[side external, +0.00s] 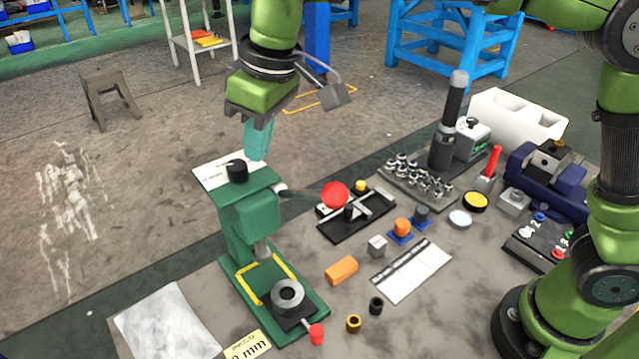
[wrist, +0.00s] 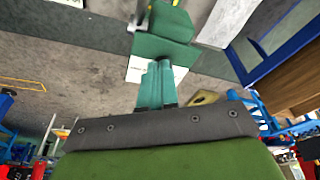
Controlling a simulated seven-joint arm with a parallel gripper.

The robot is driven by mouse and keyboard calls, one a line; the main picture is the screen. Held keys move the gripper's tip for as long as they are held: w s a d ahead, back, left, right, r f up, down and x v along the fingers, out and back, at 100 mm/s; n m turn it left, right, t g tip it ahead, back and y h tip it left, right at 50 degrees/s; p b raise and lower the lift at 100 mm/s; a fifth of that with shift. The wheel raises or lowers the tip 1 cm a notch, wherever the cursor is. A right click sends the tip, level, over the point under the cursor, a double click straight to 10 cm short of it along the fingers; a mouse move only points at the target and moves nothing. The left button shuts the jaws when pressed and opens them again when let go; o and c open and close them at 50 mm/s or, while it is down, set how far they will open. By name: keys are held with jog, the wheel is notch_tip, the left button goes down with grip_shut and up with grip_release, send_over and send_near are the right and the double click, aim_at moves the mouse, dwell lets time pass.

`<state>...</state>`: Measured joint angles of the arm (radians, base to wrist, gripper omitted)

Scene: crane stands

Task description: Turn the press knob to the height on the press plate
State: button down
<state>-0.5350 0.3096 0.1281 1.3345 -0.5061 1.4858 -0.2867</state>
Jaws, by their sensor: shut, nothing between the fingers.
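The green press (side external: 250,222) stands at the left of the bench in the side external view. The black press knob (side external: 237,171) sits on its top, beside a white card (side external: 212,175) with small print I cannot read. The yellow press plate (side external: 247,347) lies at the bench's front edge; "0 mm" shows, but the picture's edge cuts it. My gripper (side external: 257,157) has teal fingers, shut and empty, pointing down just right of and above the knob. In the wrist view the fingers (wrist: 158,63) overlap the press top (wrist: 162,50) and card (wrist: 138,70); I cannot make out the knob there.
A lever with a red ball (side external: 334,195) sticks out right of the press. A grey ring (side external: 288,296) sits on the press base, near a red handle (side external: 317,333). A white sheet (side external: 167,323) lies at left. Fixtures and small parts crowd the bench's right.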

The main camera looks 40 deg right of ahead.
jog(key=shift+w+v, duration=0.25)
jog(key=shift+v, duration=1.05)
jog(key=shift+a+r, duration=0.1)
jog(key=shift+a, duration=0.1)
